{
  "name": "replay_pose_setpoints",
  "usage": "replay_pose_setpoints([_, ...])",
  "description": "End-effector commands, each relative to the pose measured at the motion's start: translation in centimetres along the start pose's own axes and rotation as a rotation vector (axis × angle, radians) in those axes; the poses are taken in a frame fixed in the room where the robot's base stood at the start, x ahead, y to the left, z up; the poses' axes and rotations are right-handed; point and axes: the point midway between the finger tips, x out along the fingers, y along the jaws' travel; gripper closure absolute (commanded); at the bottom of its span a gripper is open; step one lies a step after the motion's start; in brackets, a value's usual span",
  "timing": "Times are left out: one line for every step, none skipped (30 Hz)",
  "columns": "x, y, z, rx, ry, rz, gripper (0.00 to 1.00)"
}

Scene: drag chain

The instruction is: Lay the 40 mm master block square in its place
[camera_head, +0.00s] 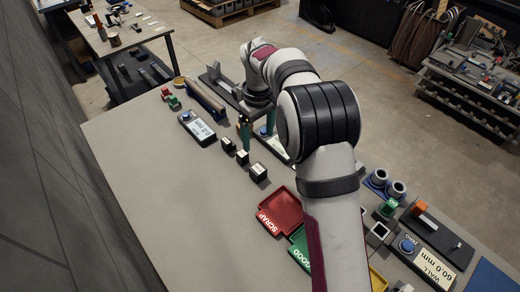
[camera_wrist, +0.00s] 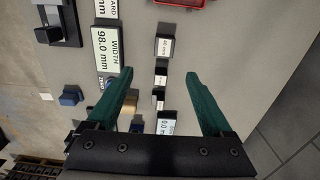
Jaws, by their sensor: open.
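Several dark blocks with pale labels stand in a row on the grey bench. The largest, nearest the red tray, appears to read 40 mm; this 40 mm master block (camera_head: 259,172) also shows in the wrist view (camera_wrist: 164,47). The smaller middle block (camera_head: 242,157) and the smallest block (camera_head: 228,145) stand behind it. My gripper (camera_wrist: 158,74) is open and empty, its green fingers either side of the row in the wrist view. It also shows in the head view (camera_head: 256,128). The fingers' height above the bench is unclear. The block's place cannot be made out.
A readout showing 0.0 mm (camera_head: 200,130) lies left of the row. A WIDTH 98.0 mm readout (camera_wrist: 106,48) lies left in the wrist view. The red SCRAP tray (camera_head: 272,210) and green GOOD tray (camera_head: 300,250) lie nearer. The bench's left part is clear.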

Motion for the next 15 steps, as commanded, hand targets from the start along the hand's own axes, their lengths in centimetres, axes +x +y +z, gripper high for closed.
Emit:
replay_pose_setpoints([1.4,-0.1,0.2,0.002,-0.005,-0.003,0.15])
replay_pose_setpoints([2.4,-0.1,0.2,0.002,-0.005,-0.004,0.15])
replay_pose_setpoints([3.6,-0.1,0.2,0.002,-0.005,-0.003,0.15])
replay_pose_setpoints([4.5,-0.1,0.2,0.003,-0.005,-0.003,0.15])
replay_pose_setpoints([5.3,-0.1,0.2,0.003,-0.004,-0.003,0.15])
replay_pose_setpoints([6.3,-0.1,0.2,0.004,-0.004,-0.003,0.15])
replay_pose_setpoints([7.0,-0.1,0.2,0.005,-0.004,-0.003,0.15])
replay_pose_setpoints([7.5,-0.1,0.2,0.004,-0.003,-0.002,0.15])
replay_pose_setpoints([8.1,-0.1,0.2,0.005,-0.003,-0.003,0.15])
replay_pose_setpoints([8.4,-0.1,0.2,0.005,-0.001,-0.002,0.15])
replay_pose_setpoints([8.7,-0.1,0.2,0.005,-0.001,-0.001,0.15])
replay_pose_setpoints([9.2,-0.2,0.3,0.006,-0.001,-0.002,0.15])
replay_pose_setpoints([9.7,-0.3,0.3,0.005,-0.002,-0.002,0.15])
replay_pose_setpoints([10.3,-0.5,0.5,0.005,-0.004,-0.003,0.15])
replay_pose_setpoints([11.2,-0.7,0.6,0.005,-0.003,-0.003,0.15])
